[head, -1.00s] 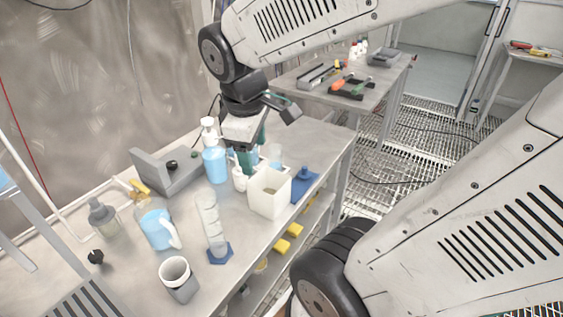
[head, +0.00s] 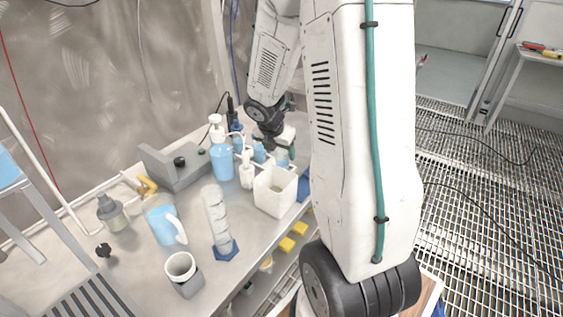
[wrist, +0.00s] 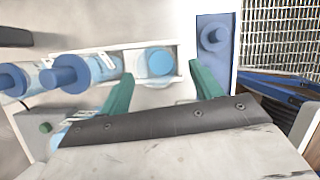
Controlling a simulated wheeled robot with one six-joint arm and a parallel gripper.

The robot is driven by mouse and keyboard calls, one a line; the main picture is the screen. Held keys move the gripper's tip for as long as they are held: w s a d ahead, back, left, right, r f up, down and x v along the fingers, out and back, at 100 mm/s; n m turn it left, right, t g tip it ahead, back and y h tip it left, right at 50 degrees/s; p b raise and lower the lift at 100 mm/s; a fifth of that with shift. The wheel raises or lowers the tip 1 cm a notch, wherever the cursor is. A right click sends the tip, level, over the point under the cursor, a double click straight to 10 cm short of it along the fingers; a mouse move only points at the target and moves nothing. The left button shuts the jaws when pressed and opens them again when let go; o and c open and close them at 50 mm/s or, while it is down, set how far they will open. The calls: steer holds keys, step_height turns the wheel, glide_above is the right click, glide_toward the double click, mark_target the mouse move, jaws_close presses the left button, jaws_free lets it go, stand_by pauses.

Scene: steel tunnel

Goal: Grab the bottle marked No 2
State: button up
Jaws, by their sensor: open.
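Two blue-capped bottles show at the left of the wrist view, a nearer one (wrist: 98,66) and a farther one (wrist: 38,78). Their label marks are too small to read, so I cannot tell which is No 2. In the head view, blue-capped bottles (head: 237,128) stand at the back of the bench, partly hidden. My gripper (wrist: 163,88) is open, its green fingers apart and nothing held between them. A round vessel of blue liquid (wrist: 159,61) in a white holder lies ahead of the fingers. In the head view my gripper (head: 282,155) is low over the bench behind the white square container.
The white square container (head: 276,192), white squeeze bottle (head: 246,172) and blue pump bottle (head: 221,158) stand close by. A measuring cylinder (head: 216,215), blue jug (head: 162,222) and white cup (head: 182,270) are nearer. A grey stand (head: 175,166) is behind.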

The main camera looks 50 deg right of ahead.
mark_target(283, 157)
steer(key=x, duration=0.4)
steer(key=shift+d+f, duration=0.15)
steer(key=c, duration=1.1)
